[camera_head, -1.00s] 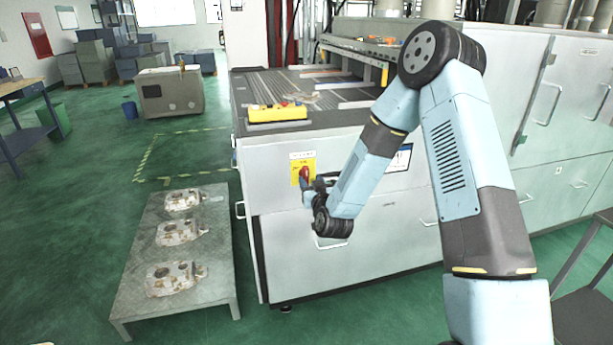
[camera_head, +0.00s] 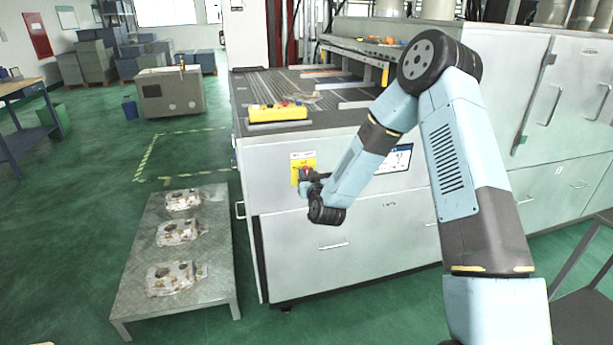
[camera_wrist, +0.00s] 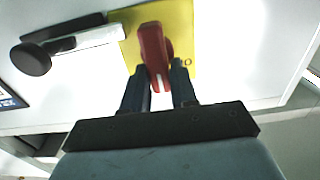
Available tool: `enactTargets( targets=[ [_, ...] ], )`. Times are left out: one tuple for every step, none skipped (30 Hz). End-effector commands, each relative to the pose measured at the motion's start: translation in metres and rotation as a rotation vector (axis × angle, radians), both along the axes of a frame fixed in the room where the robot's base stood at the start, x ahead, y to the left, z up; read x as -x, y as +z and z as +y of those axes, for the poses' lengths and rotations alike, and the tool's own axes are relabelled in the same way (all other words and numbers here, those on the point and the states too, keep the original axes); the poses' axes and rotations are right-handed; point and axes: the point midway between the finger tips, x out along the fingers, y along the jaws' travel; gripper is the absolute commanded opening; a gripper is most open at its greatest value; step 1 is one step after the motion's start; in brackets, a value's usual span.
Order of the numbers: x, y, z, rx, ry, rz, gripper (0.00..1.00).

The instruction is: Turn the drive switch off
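The drive switch has a red handle (camera_wrist: 154,50) on a yellow plate (camera_wrist: 188,20) in the wrist view. In the head view the yellow plate (camera_head: 296,176) is on the front of the grey machine, near its left corner, with the red handle (camera_head: 307,170) partly hidden by my gripper. My gripper (camera_wrist: 159,80) has its two dark fingers on either side of the handle's end, close against it; it looks shut on the handle. In the head view my gripper (camera_head: 308,179) is right at the switch. The plate's markings are mostly hidden.
A yellow control box (camera_head: 277,112) lies on the machine's top edge. A low metal table (camera_head: 220,255) with several castings stands at the left. A drawer handle (camera_head: 333,246) is below the switch. Green floor (camera_head: 75,240) is clear further left.

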Motion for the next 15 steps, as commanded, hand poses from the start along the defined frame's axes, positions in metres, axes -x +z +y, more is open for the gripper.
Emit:
enactTargets(
  targets=[
    [0.0001,0.0,-0.0001,0.0,0.0,0.0,0.22],
    [0.0,0.0001,-0.0001,0.0,0.0,0.0,0.19],
    [0.0001,0.0,-0.0001,0.0,0.0,0.0,0.15],
    [0.0001,0.0,-0.0001,0.0,0.0,0.0,0.13],
    [0.0001,0.0,-0.0001,0.0,0.0,0.0,0.1],
    [0.0,0.0001,-0.0001,0.0,0.0,0.0,0.06],
    [0.0,0.0001,-0.0001,0.0,0.0,0.0,0.03],
    [0.0,0.0001,-0.0001,0.0,0.0,0.0,0.0],
    [0.0,0.0001,-0.0001,0.0,0.0,0.0,0.0],
    [0.0,0.0001,-0.0001,0.0,0.0,0.0,0.0],
    [0.0,0.0001,-0.0001,0.0,0.0,0.0,0.0],
    [-0.0001,0.0001,-0.0002,0.0,0.0,0.0,0.0],
    [-0.0001,0.0001,-0.0002,-0.001,0.0,0.0,0.0],
    [-0.0001,0.0001,-0.0003,-0.003,0.0,0.001,0.0],
    [-0.0001,0.0001,-0.0004,-0.007,0.0,0.002,0.0]
  ],
)
